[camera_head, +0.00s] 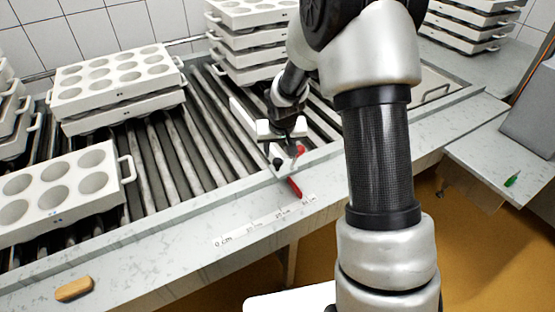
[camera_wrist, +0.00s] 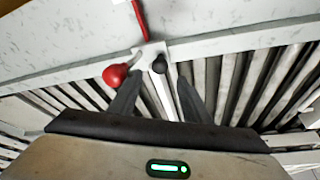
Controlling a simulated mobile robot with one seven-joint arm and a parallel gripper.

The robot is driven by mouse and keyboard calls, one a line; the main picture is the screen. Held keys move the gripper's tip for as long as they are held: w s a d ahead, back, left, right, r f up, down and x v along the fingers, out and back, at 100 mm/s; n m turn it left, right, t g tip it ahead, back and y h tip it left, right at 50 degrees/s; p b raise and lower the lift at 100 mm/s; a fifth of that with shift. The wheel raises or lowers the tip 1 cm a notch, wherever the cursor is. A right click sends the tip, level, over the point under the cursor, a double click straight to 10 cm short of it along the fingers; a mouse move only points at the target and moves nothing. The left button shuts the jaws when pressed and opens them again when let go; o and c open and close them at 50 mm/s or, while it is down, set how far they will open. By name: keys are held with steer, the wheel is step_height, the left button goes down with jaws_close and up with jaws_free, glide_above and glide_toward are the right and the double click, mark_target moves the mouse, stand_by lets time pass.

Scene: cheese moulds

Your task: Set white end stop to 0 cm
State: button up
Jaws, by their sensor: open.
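The white end stop (camera_head: 240,118) lies across the rollers in the middle of the head view. It carries a red knob (camera_wrist: 115,75), a black knob (camera_wrist: 159,66) and a red pointer (camera_head: 294,187). The pointer reaches over the table's front edge towards the right end of the printed scale (camera_head: 265,222), far from the 0 cm mark (camera_head: 223,243) at its left end. My gripper (camera_wrist: 157,92) is open above the stop. In the wrist view its fingers stand apart on either side of the stop's white bar; I cannot tell whether they touch it.
White moulds stand on the rollers at the left (camera_head: 60,190) and behind them (camera_head: 118,80). A tall mould stack (camera_head: 245,45) stands behind the stop. A wooden-coloured block (camera_head: 74,288) lies on the front ledge. Bare rollers (camera_head: 165,150) lie left of the stop.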

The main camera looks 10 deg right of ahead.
mark_target(277, 160)
steer(key=x, duration=0.7)
jaws_close()
steer(key=shift+a+b, duration=0.1)
steer(key=shift+b, duration=0.2)
